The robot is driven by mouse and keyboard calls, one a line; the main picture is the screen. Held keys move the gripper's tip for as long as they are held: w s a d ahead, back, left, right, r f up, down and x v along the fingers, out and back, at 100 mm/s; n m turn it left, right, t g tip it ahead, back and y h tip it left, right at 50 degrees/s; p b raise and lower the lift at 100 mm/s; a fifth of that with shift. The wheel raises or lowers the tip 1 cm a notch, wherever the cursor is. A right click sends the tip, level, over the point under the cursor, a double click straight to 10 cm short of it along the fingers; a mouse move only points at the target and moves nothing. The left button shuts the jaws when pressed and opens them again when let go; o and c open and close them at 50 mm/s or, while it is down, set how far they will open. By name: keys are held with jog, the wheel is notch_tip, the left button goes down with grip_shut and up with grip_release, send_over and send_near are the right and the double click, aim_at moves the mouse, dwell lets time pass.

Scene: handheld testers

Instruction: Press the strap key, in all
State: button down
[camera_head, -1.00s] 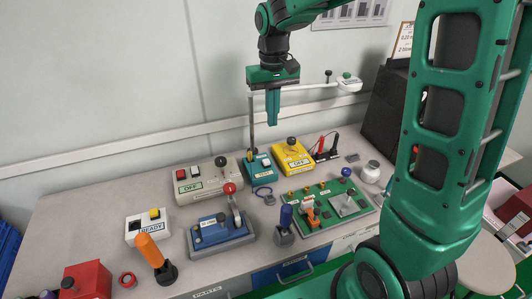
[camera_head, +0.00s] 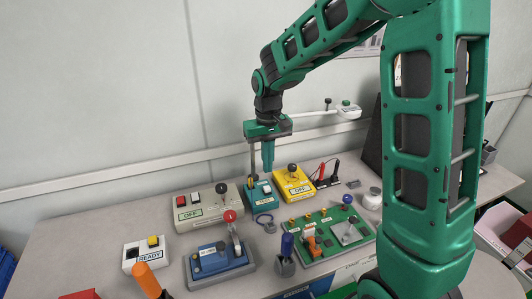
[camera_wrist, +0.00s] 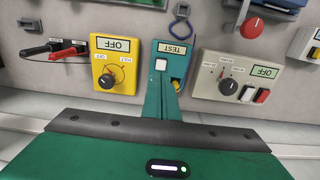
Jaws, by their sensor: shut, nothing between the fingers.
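The teal tester box (camera_head: 262,198) with a TEST label stands at the back of the bench, between the grey-beige OFF box and the yellow OFF box. I take the white key for the strap key. My gripper (camera_head: 268,168) is shut and empty, pointing down just above the teal tester. In the wrist view its fingers (camera_wrist: 160,97) overlap the edge of the box. I cannot tell whether they touch it.
The yellow box (camera_head: 293,184) with a black knob stands close on the right. The grey-beige box (camera_head: 204,208) with a knob and buttons stands on the left. A blue lever device (camera_head: 219,262) and a green board (camera_head: 329,239) lie in front.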

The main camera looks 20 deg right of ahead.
aim_at(268, 188)
notch_tip(268, 188, down, 7)
jog(key=shift+r, duration=0.1)
dwell(0.5)
jog(key=shift+s+f, duration=0.15)
jog(key=shift+f, duration=0.35)
jog(key=shift+s+f, duration=0.15)
jog(key=shift+f, duration=0.45)
jog(key=shift+w, duration=0.1)
notch_tip(268, 188, up, 15)
jog(key=shift+w+f, duration=0.15)
jog(key=shift+w, duration=0.15)
